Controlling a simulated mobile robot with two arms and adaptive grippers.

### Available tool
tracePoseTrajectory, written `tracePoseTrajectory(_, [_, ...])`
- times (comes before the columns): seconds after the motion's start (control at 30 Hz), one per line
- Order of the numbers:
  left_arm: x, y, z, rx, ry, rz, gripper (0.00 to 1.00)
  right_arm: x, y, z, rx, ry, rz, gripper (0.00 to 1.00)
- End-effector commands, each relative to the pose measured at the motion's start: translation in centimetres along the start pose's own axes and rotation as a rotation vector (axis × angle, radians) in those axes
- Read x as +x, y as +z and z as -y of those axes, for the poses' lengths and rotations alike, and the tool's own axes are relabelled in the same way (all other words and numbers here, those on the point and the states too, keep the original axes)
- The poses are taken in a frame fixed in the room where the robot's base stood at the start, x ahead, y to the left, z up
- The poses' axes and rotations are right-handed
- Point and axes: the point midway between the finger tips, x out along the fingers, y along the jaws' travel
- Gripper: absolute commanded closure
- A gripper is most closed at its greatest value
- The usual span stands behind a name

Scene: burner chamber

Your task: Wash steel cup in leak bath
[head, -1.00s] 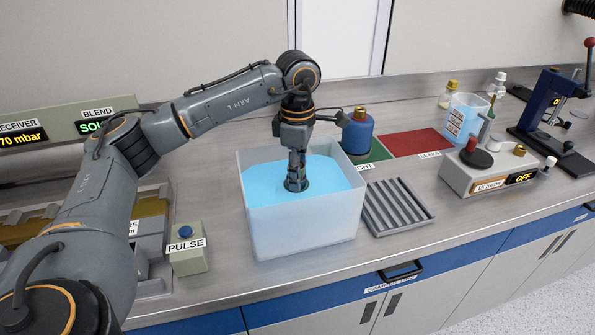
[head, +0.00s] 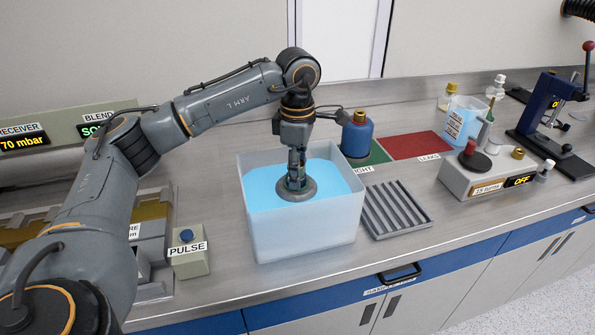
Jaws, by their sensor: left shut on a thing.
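The leak bath (head: 305,232) is a translucent white tub of bright blue liquid in the middle of the bench. My left gripper (head: 296,180) points straight down over it and is shut on the steel cup (head: 284,193). The cup shows as a round grey form at the liquid's surface, around and below the fingertips. Its lower part is hidden, so I cannot tell how deep it sits. My right gripper is not in view.
A ribbed grey rack (head: 397,208) stands close to the right of the bath. A blue bottle (head: 357,136) stands behind, by green and red (head: 415,144) mats. Bench space in front of the bath is narrow.

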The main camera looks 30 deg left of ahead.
Motion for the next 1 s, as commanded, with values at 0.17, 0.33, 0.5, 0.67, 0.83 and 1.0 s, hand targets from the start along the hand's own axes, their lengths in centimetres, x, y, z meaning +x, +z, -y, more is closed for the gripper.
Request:
tracePoseTrajectory(0.17, [-1.9, 0.0, 0.0, 0.0, 0.002, 0.002, 0.91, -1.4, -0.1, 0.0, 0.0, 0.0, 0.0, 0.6])
tracePoseTrajectory(0.33, [-3.2, 0.1, 0.0, 0.0, 0.002, 0.002, 0.91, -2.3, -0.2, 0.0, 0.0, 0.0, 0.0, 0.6])
tracePoseTrajectory(0.5, [-4.5, 0.0, 0.0, 0.0, 0.001, 0.001, 0.91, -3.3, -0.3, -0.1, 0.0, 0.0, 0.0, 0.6])
tracePoseTrajectory(0.67, [-5.8, 0.1, 0.0, 0.0, 0.002, 0.002, 0.91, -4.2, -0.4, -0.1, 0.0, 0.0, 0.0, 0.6])
tracePoseTrajectory(0.83, [-7.1, 0.1, 0.0, 0.001, 0.002, 0.003, 0.91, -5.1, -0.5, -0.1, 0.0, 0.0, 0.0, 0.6])
tracePoseTrajectory(1.0, [-8.5, 0.1, 0.0, 0.001, 0.002, 0.002, 0.91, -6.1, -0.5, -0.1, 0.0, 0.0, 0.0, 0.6])
